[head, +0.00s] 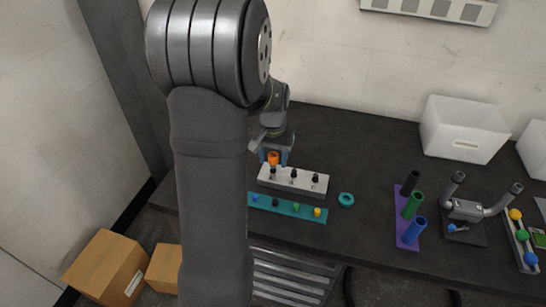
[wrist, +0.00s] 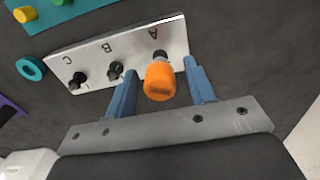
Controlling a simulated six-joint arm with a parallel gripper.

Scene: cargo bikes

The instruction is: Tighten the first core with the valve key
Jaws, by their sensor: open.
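The orange valve key (wrist: 159,80) stands over the position marked A on the pale valve block (wrist: 90,50); it also shows in the head view (head: 273,158). A dark piece shows at its base, but I cannot tell how the key seats on the core. Dark valves stand at B (wrist: 116,70) and C (wrist: 79,79), with nothing orange on them. My gripper (wrist: 160,67) is open, its two blue fingers on either side of the key with gaps showing. In the head view my gripper (head: 273,157) is above the block's left end.
A teal strip (head: 265,205) with several coloured caps lies in front of the block, and a teal ring (head: 346,199) lies to the right. A purple rack (head: 402,235), a grey handled fixture (head: 465,210) and a white bin (head: 463,128) stand further right.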

